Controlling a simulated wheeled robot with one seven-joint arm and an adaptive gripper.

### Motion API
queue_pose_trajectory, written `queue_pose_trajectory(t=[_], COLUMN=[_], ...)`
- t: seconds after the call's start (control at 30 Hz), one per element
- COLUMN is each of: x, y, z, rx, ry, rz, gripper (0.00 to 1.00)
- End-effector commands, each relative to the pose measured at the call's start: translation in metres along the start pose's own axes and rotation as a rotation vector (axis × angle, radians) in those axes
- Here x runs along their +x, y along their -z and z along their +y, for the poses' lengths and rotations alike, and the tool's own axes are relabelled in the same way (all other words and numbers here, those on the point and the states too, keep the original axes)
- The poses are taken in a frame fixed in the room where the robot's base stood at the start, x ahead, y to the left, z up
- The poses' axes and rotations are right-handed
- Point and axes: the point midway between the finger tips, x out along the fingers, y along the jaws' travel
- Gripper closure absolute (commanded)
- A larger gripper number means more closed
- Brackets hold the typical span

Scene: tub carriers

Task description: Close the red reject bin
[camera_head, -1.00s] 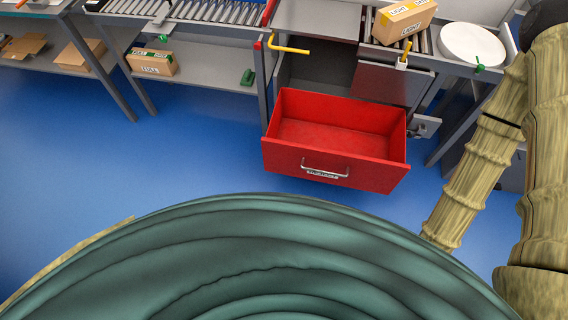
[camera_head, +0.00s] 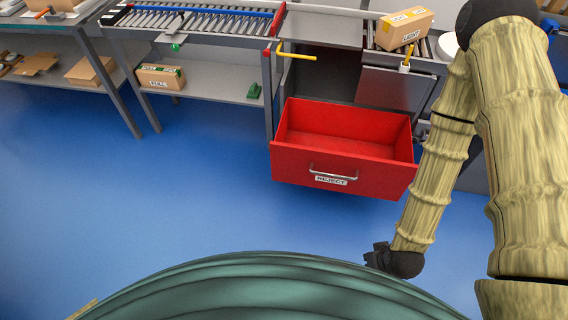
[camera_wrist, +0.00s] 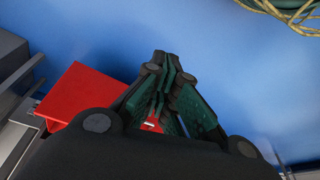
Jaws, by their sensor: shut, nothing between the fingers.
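The red reject bin (camera_head: 345,172) is a drawer pulled far out of the grey cabinet below the bench in the head view. It looks empty. Its front has a metal handle (camera_head: 334,171) and a "REJECT" label. In the wrist view part of the red bin (camera_wrist: 82,92) shows at the left, beside my gripper. My gripper (camera_wrist: 168,62) is shut and empty, with blue floor beyond its tips. In the head view my arm comes down to the right of the bin, and its dark wrist end is low, in front and right of the bin.
Above the bin a yellow handle (camera_head: 296,53) sticks out, and a "LIGHT" carton (camera_head: 404,28) sits on rollers at right. A bench with a "FULL" carton (camera_head: 161,77) stands at left. The blue floor (camera_head: 170,200) in front is clear.

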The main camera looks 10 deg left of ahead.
Motion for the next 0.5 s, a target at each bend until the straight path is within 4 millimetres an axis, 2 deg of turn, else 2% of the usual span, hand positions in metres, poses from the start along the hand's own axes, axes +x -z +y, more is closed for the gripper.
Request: queue_pose_trajectory(t=[0.03,0.1,0.5], x=[0.023,0.037,0.104], y=[0.009,0.025,0.111], z=[-0.001,-0.003,-0.022], rx=[-0.044,-0.109,-0.469], ry=[0.002,0.003,-0.021], rz=[0.035,0.084,0.354], gripper=[1.0,1.0,1.0])
